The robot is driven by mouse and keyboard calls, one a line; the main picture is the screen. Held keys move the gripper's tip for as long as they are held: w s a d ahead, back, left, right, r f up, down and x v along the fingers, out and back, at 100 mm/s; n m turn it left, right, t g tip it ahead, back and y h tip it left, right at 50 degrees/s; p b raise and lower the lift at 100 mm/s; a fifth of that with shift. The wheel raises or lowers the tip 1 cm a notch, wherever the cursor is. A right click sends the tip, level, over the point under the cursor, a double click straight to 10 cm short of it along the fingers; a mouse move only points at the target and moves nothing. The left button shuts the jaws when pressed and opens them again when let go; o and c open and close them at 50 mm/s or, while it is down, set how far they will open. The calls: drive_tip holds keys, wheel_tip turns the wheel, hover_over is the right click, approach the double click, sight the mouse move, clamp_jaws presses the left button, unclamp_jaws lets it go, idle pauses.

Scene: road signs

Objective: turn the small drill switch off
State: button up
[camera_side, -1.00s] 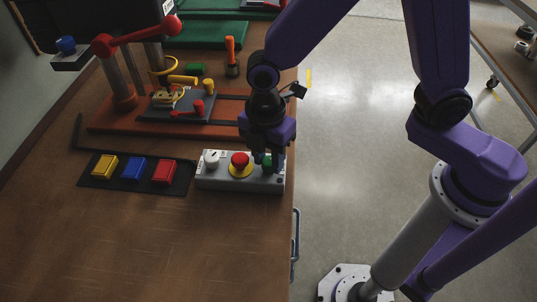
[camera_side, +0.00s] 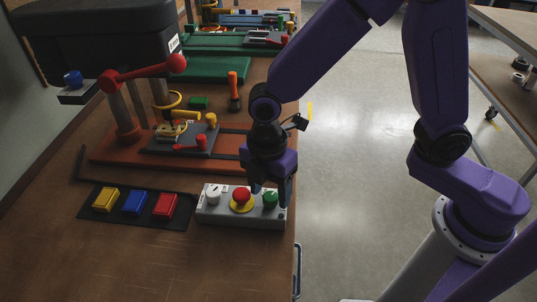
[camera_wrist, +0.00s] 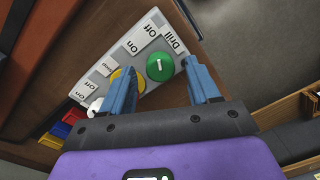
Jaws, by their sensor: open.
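The drill switch is a round green knob (camera_side: 270,199) at the right end of a grey control box (camera_side: 240,218). In the wrist view the green knob (camera_wrist: 160,67) carries a white mark and sits by the labels "Drill", "Off" and "On". My gripper (camera_side: 271,190) is above the box's right end, pointing down. In the wrist view my gripper (camera_wrist: 159,68) is open, with the knob showing between its two blue fingers. The fingers look apart from the knob; their exact height above it is hard to tell.
A red button on a yellow base (camera_side: 242,198) and a white knob (camera_side: 213,195) share the box. A black strip with yellow, blue and red buttons (camera_side: 134,203) lies left. A red drill-press model (camera_side: 127,110) stands behind. The table's right edge is close to the box.

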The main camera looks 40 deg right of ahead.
sight(267, 194)
wheel_tip(267, 194, up, 16)
drive_tip(key=shift+w+r, duration=0.25)
drive_tip(key=shift+w, duration=0.15)
drive_tip(key=s+d+f+m, duration=0.4)
drive_tip(key=s+d, duration=0.4)
drive_tip(key=d, duration=0.2)
drive_tip(key=s+d+f+m, duration=0.4)
drive_tip(key=s+d, duration=0.4)
drive_tip(key=d, duration=0.2)
drive_tip(key=shift+s+d+f+m+t+y, duration=0.15)
drive_tip(key=shift+f+m+t+y, duration=0.15)
drive_tip(key=shift+m+t, duration=0.1)
